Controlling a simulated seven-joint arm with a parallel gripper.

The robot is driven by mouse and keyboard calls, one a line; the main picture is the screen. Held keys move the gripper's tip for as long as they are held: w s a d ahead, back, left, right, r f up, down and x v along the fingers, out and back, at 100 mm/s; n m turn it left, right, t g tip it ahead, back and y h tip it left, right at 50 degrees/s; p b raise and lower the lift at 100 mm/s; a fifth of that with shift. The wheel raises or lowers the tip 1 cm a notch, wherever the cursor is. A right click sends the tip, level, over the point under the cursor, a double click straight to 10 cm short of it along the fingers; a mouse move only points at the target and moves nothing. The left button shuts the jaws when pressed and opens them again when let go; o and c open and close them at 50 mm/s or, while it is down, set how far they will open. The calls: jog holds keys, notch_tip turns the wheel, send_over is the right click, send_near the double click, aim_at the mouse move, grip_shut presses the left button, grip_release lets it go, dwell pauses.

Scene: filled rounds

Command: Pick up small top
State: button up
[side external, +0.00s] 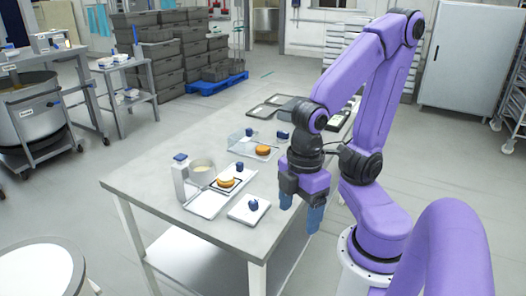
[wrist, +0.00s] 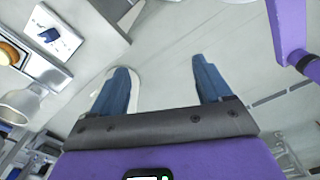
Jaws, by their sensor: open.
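My gripper (side external: 302,212) points down with its two blue fingers, near the table's right edge in the side external view. It is open and empty, and the fingers (wrist: 160,75) stand wide apart in the wrist view. One tan round (side external: 227,183) lies on a dark-edged pad on a white tray left of my gripper. An orange round (side external: 263,150) lies farther back. I cannot tell which piece is the small top. A small blue-and-white item (side external: 253,205) sits on a white plate (side external: 240,214) nearest my gripper; a similar blue item (wrist: 48,35) shows in the wrist view.
More blue items (side external: 283,136) and dark trays (side external: 265,107) lie farther back. The table's front left (side external: 150,185) is bare.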

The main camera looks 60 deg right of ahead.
jog(key=w+d+r+m+t, duration=0.1)
jog(key=w+d+m, duration=0.2)
jog(key=w, duration=0.8)
jog(key=w+d+r+m, duration=0.1)
jog(key=w+d+m, duration=0.25)
jog(key=w, duration=0.75)
jog(key=m+t+h, duration=0.1)
jog(key=m+t, duration=0.1)
jog(key=m, duration=0.6)
send_over(264, 148)
jog(key=s, duration=0.2)
jog(key=f, duration=1.4)
jog(key=shift+w+a+f, duration=0.25)
jog(key=shift+x, duration=2.45)
jog(key=shift+d, duration=0.15)
